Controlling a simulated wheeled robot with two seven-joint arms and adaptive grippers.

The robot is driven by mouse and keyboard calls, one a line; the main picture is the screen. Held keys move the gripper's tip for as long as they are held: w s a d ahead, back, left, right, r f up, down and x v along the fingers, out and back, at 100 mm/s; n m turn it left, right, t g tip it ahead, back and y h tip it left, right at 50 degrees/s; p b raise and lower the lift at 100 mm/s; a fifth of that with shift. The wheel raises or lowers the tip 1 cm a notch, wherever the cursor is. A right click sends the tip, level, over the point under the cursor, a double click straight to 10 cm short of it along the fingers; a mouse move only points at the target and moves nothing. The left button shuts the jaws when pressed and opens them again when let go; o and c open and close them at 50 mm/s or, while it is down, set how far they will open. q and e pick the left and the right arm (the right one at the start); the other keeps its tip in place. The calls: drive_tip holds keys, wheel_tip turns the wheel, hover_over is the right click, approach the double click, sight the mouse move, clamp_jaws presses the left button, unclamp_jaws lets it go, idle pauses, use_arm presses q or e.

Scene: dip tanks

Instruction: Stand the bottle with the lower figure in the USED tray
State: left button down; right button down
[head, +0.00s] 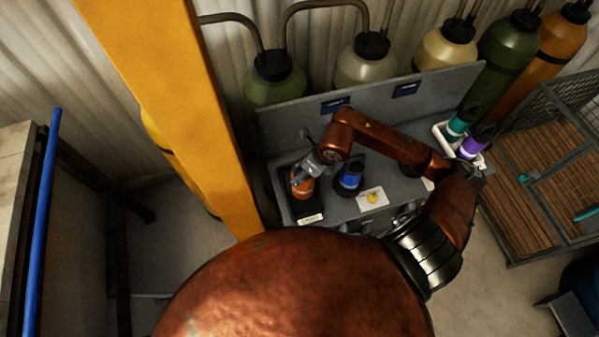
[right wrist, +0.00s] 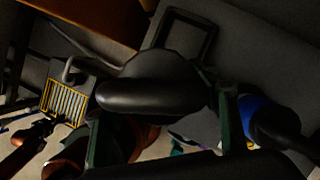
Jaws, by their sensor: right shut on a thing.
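My right gripper (head: 301,179) is shut on an orange bottle (head: 303,190) at the left end of the grey bench. The bottle is upright or nearly so, in or just over a dark tray (head: 308,210) with a white label too small to read surely. In the right wrist view the bottle's black top (right wrist: 150,95) lies between the fingers. A blue bottle (head: 349,178) with a black top stands just right of the tray, and it shows in the right wrist view (right wrist: 262,118). No figures on the bottles are readable. My left gripper is out of view.
A white card (head: 372,198) with a yellow mark lies right of the blue bottle. A yellow post (head: 185,100) rises close left of the bench.

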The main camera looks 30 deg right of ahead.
drive_tip(key=x, duration=0.2)
drive_tip(key=d+p+x, duration=0.1)
drive_tip(key=x, duration=0.2)
drive_tip(key=w+x, duration=0.1)
drive_tip(key=x, duration=0.1)
drive_tip(key=shift+d+f, duration=0.1)
drive_tip(key=shift+d, duration=0.1)
drive_tip(key=shift+w+f, duration=0.1)
drive_tip(key=shift+f, duration=0.1)
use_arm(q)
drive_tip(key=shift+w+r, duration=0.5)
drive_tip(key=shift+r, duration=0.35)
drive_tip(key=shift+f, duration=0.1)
use_arm(e)
drive_tip(key=shift+f, duration=0.1)
drive_tip(key=shift+f, duration=0.15)
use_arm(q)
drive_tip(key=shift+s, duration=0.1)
use_arm(e)
drive_tip(key=c, duration=0.7)
unclamp_jaws()
drive_tip(key=shift+c, duration=0.2)
